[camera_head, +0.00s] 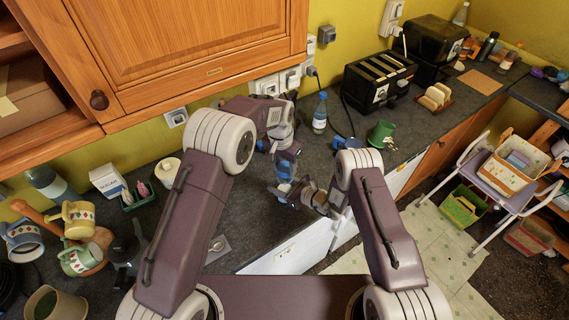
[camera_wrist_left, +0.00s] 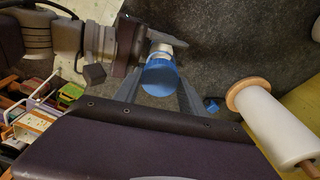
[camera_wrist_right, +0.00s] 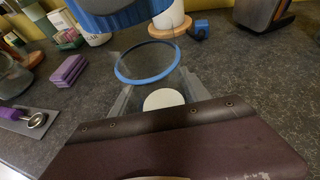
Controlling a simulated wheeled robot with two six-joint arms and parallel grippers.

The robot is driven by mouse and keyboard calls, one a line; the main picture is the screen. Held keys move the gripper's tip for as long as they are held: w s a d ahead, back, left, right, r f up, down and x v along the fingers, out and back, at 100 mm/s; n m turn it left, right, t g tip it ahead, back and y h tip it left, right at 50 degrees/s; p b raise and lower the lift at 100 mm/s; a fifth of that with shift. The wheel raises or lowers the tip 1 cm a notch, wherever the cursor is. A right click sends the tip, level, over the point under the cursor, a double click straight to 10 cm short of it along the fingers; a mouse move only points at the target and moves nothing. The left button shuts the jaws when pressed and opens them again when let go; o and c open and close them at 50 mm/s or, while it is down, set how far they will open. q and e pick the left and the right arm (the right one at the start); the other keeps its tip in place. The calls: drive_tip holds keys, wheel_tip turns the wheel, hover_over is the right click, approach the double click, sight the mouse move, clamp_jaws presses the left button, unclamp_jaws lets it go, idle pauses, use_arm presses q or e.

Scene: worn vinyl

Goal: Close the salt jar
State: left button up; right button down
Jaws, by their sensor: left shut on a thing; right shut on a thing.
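The blue lid (camera_wrist_left: 160,78) sits between the fingertips of my left gripper (camera_wrist_left: 158,92), which is shut on it. In the right wrist view the lid (camera_wrist_right: 118,14) shows at the top edge, apart from the jar's open mouth. The clear salt jar (camera_wrist_right: 140,88) has a blue rim and white salt low inside. My right gripper (camera_wrist_right: 152,92) is shut around the jar's sides. In the left wrist view my right gripper comes in from the upper left, and the lid partly covers the jar. In the head view both grippers meet above the counter, and details are small.
A white paper roll on a wooden base (camera_wrist_left: 262,122) stands close to my left gripper. A water bottle (camera_head: 320,113), a green mug (camera_head: 381,133) and a black toaster (camera_head: 378,80) stand further back. Purple blocks (camera_wrist_right: 67,72) and a metal scoop (camera_wrist_right: 36,121) lie on the counter.

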sight(285, 186)
idle(0.3)
use_arm(q)
drive_tip(key=shift+f, duration=0.85)
drive_tip(key=shift+f, duration=0.55)
